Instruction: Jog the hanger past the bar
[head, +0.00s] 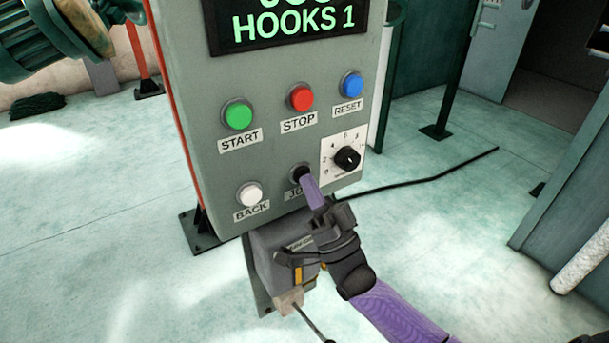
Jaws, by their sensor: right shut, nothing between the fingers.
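A grey control panel (275,150) stands in front of me. Its display (290,25) reads "HOOKS 1" on the lower line; the line above is cut off. The dark JOG button (299,171) is in the lower row, its label partly hidden by my right gripper. My right gripper (310,185) is shut and empty, its tip at or touching the JOG button; I cannot tell if the button is pressed in. I cannot make out the hanger or the bar. My left gripper is not in view.
The panel also carries the green START (237,115), red STOP (301,98), blue RESET (351,85) and white BACK (249,194) buttons and a black dial (347,158). A grey box (275,262) sits below. A black cable (430,178) lies on the floor at right.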

